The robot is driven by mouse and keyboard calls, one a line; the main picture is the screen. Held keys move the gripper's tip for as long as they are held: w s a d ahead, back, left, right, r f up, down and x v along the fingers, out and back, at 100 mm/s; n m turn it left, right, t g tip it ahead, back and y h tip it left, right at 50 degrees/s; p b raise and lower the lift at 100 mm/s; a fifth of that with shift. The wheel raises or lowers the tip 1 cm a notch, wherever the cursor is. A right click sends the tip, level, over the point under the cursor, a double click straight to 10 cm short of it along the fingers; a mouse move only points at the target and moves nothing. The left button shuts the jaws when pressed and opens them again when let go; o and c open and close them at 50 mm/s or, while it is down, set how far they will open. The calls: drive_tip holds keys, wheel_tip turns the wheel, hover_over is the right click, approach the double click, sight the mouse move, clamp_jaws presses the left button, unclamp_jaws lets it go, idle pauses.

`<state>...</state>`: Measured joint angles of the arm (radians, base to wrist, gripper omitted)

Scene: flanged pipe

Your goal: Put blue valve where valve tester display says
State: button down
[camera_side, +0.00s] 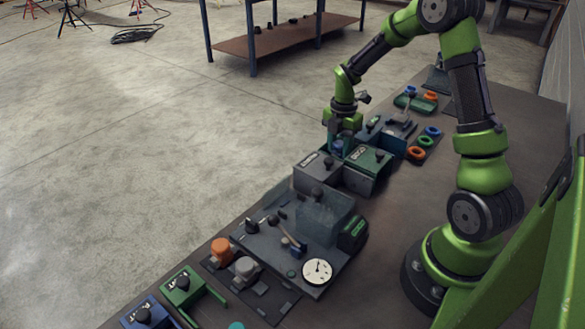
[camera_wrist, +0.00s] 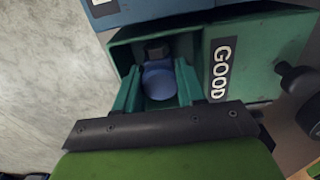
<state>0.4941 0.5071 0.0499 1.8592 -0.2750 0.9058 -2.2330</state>
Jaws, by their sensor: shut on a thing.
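The blue valve (camera_wrist: 158,80) sits between the two teal fingers of my gripper (camera_wrist: 156,92) in the wrist view. My gripper is shut on it. The valve is in or just over the open compartment of a green box (camera_wrist: 243,60) labelled GOOD; I cannot tell if it touches the floor. In the side view my gripper (camera_side: 341,135) points down at this box (camera_side: 368,162), and only a bit of the blue valve (camera_side: 337,147) shows. The valve tester (camera_side: 268,240) has a green-lit display (camera_side: 352,230), too small to read here, and a white gauge (camera_side: 317,271).
A grey box (camera_side: 318,172) with a black knob stands beside the green box. A blue box (camera_wrist: 150,8) is close on the other side. Coloured rings (camera_side: 424,142) lie on a tray behind. Orange and grey parts stand near the front. Open floor lies to the left.

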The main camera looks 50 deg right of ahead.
sight(340, 143)
drive_tip(key=shift+f, duration=0.45)
idle(0.4)
drive_tip(key=c, duration=0.6)
unclamp_jaws()
drive_tip(key=shift+c, duration=0.4)
drive_tip(key=shift+w, duration=0.1)
drive_tip(key=shift+o, duration=1)
drive_tip(key=shift+w+r, duration=0.1)
drive_tip(key=shift+r, duration=1.1)
drive_tip(key=shift+s+r, duration=0.2)
drive_tip(key=shift+r, duration=2.15)
